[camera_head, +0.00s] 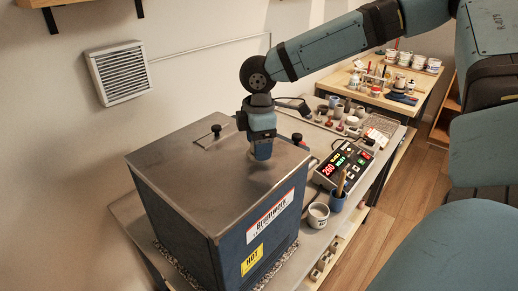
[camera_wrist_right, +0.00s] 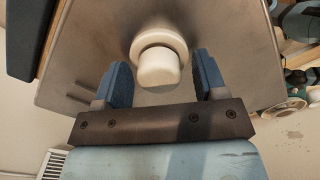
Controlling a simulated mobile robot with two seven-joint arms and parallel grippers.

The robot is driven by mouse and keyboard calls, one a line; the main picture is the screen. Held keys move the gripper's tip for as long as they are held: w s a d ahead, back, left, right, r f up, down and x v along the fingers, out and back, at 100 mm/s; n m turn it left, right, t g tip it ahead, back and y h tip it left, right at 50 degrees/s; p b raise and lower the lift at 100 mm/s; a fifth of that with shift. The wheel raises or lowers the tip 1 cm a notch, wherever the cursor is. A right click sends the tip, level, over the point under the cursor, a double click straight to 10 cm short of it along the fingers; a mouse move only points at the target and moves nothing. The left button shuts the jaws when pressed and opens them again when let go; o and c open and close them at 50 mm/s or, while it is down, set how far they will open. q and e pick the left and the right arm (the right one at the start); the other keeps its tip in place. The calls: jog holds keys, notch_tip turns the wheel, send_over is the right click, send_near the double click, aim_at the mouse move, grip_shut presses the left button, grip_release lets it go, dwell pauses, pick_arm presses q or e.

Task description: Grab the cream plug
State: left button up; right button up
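The cream plug (camera_wrist_right: 158,67) shows in the right wrist view as a pale rounded knob with a wider collar, set in the metal lid of the kiln (camera_head: 190,165). My right gripper (camera_head: 262,152) is over the kiln lid, pointing down; in the right wrist view its two blue fingers (camera_wrist_right: 163,72) are apart, one on each side of the plug, with a gap visible on both sides. In the head view the plug is hidden by the gripper. My left gripper is not in view.
To the right are a controller with a red display (camera_head: 343,163), a white cup (camera_head: 317,216) and a blue cup with tools (camera_head: 337,199). A second table (camera_head: 395,85) with pots stands behind.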

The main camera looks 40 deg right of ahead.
jog(key=c, duration=0.8)
jog(key=shift+r, duration=0.1)
